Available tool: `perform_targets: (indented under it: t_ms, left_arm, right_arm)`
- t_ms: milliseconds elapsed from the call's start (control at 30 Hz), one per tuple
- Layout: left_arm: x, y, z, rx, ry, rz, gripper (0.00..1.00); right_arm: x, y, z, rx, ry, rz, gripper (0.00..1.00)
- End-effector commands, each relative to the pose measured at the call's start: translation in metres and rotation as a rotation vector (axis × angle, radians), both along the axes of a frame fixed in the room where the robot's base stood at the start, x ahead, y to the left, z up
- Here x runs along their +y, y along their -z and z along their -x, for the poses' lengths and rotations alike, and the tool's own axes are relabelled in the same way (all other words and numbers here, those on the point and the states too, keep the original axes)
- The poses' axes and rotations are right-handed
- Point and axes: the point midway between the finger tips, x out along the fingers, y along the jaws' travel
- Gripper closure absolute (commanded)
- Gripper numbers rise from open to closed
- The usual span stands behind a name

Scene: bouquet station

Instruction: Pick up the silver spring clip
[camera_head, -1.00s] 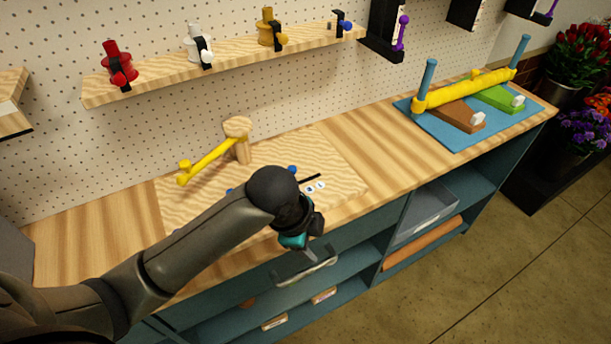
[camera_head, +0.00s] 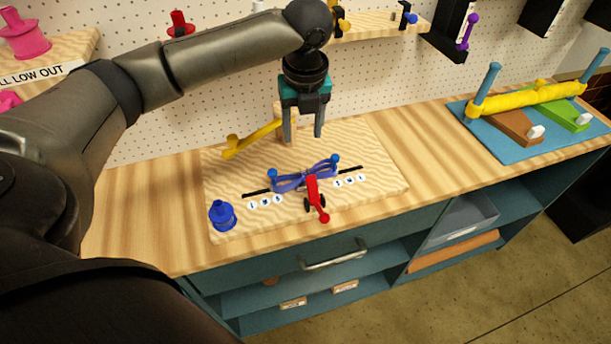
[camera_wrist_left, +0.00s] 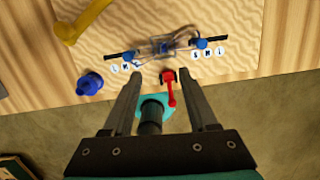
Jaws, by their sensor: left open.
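My left gripper (camera_head: 304,137) points down, open and empty, above the back part of the wooden board (camera_head: 385,190). Its two fingers also show in the left wrist view (camera_wrist_left: 163,80). I cannot clearly make out a silver spring clip in either view; a small greyish piece (camera_head: 395,17) on the wall shelf is too small to tell. My right gripper is out of view.
A blue spool (camera_head: 222,215) is at the board's front left. The wall shelf (camera_head: 375,28) holds spools and clips, partly hidden by my arm. A blue mat (camera_head: 465,115) with a yellow bar lies right. Bench between is clear.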

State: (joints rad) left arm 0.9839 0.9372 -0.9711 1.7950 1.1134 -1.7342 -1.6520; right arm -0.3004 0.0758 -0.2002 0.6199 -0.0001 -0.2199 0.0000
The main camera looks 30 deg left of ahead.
Motion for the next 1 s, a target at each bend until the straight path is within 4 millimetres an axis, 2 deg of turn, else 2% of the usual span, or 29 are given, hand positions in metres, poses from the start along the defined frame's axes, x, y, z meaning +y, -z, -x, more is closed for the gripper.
perform_targets:
  t_ms: [200,333,633,900,1000]
  left_arm:
    - [0.004,0.049,-0.004,0.005,-0.002,-0.001,0.41]
    - [0.007,0.073,-0.007,0.003,-0.001,-0.001,0.41]
    - [0.008,0.096,-0.011,0.000,-0.001,0.000,0.41]
    - [0.007,0.134,-0.018,0.001,-0.001,-0.001,0.41]
    - [0.008,0.141,-0.019,-0.001,0.000,-0.001,0.41]
  right_arm:
    - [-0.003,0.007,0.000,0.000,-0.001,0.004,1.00]
    - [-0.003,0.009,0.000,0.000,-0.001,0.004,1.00]
    - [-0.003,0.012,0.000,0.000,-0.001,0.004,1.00]
    - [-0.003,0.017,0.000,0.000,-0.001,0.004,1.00]
    - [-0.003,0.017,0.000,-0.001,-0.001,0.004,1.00]
